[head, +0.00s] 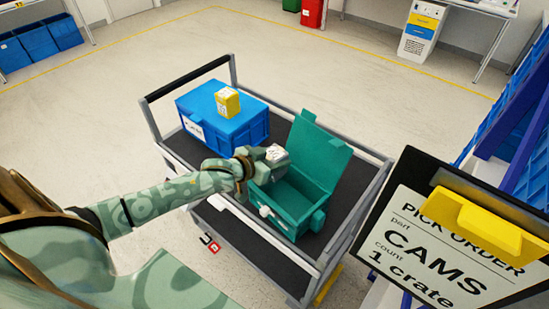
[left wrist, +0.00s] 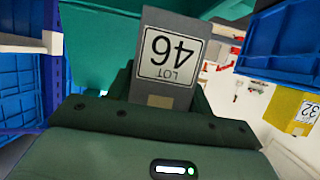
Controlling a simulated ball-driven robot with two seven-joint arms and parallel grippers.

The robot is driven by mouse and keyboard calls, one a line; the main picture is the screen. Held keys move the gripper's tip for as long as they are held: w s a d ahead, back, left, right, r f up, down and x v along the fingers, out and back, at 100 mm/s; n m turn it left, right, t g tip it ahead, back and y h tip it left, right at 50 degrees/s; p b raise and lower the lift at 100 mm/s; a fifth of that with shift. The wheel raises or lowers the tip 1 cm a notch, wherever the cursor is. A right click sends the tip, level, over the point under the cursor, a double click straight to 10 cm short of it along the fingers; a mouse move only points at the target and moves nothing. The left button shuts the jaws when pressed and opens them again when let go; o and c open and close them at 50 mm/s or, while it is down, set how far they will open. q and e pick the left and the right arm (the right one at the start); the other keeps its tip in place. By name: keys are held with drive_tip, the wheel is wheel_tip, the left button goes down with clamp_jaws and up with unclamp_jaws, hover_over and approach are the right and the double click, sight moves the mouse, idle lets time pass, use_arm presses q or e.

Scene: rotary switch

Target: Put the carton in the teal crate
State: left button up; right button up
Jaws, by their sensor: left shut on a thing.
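The carton (head: 276,154) is small and grey with a white label. In the left wrist view the carton (left wrist: 168,80) shows "LOT 46", upside down in the picture. My left gripper (head: 258,165) is shut on the carton and holds it at the back left edge of the teal crate's opening. The teal crate (head: 284,218) stands on the cart with its lid (head: 318,150) swung open towards the back right. The part of its floor that I see is empty. I cannot tell whether the carton touches the rim. My right gripper is not in view.
A closed blue crate (head: 240,128) stands left of the teal one on the cart (head: 345,220), with a yellow carton (head: 228,102) on top. Cart rails surround the deck. A clipboard (head: 400,210) reading "PICK ORDER" and blue bins (head: 490,120) are at the right.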

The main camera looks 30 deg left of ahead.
use_arm(q)
drive_tip(key=shift+f, duration=0.1)
drive_tip(key=shift+f, duration=0.5)
drive_tip(key=o, duration=1)
drive_tip(key=shift+o, duration=0.2)
drive_tip(key=shift+r, duration=0.15)
drive_tip(key=p+v, duration=0.2)
drive_tip(key=v, duration=1)
drive_tip(key=shift+r+p, duration=0.35)
drive_tip(key=shift+r, duration=0.05)
